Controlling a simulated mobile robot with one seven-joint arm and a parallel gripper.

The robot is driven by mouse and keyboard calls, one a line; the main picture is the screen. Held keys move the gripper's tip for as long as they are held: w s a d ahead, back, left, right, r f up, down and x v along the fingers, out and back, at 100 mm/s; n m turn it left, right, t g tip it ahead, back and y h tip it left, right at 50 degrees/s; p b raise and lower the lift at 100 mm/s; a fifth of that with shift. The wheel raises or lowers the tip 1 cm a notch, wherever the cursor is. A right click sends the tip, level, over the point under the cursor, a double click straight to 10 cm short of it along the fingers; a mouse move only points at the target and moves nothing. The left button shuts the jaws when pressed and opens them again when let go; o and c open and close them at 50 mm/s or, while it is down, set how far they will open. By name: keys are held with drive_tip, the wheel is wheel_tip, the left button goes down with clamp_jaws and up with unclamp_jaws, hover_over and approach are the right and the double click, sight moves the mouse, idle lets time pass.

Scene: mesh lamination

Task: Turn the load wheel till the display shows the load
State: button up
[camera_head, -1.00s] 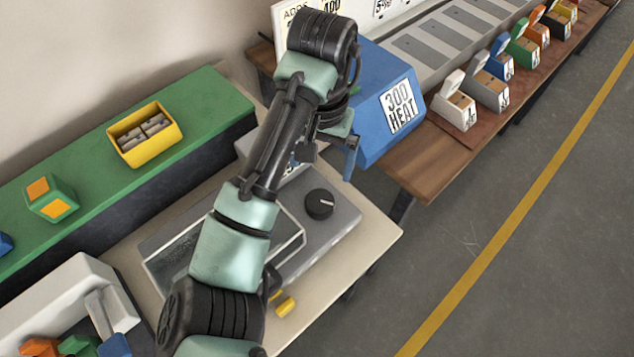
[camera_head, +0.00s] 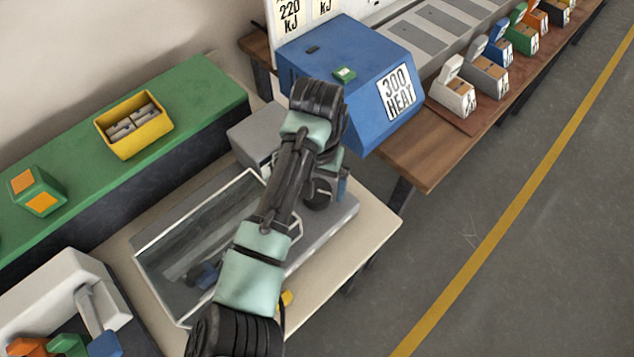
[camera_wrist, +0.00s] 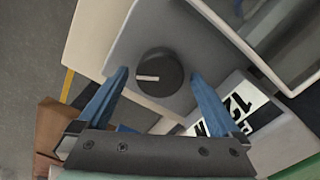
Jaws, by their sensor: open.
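The load wheel is a black round knob (camera_wrist: 160,88) with a white pointer mark, on the grey top of a machine (camera_head: 335,222). In the wrist view it lies between the tips of my gripper (camera_wrist: 160,75), whose blue fingers are spread with clear space on both sides. I cannot tell whether the fingers are down at its height. In the head view my gripper (camera_head: 330,188) is over the knob and partly hides it. The display (camera_wrist: 238,106), a white panel with large black digits starting "12", is partly cut by a finger in the wrist view.
A clear-lidded, framed chamber (camera_head: 195,235) sits left of the knob. A blue heat box (camera_head: 345,75) stands close behind my wrist. A green bench (camera_head: 200,90) with a yellow bin (camera_head: 134,125) is at the left. The machine's table (camera_head: 365,235) has bare room at its right edge.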

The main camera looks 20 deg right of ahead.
drive_tip(key=shift+c, duration=0.3)
drive_tip(key=c, duration=1.3)
drive_tip(key=shift+o, duration=0.2)
drive_tip(key=shift+r+m+p, duration=0.2)
drive_tip(key=shift+m+p, duration=0.2)
drive_tip(key=shift+p, duration=0.35)
drive_tip(key=shift+f+m+p, duration=0.15)
drive_tip(key=shift+m+p, duration=0.2)
drive_tip(key=shift+m, duration=0.15)
drive_tip(key=o, duration=1.3)
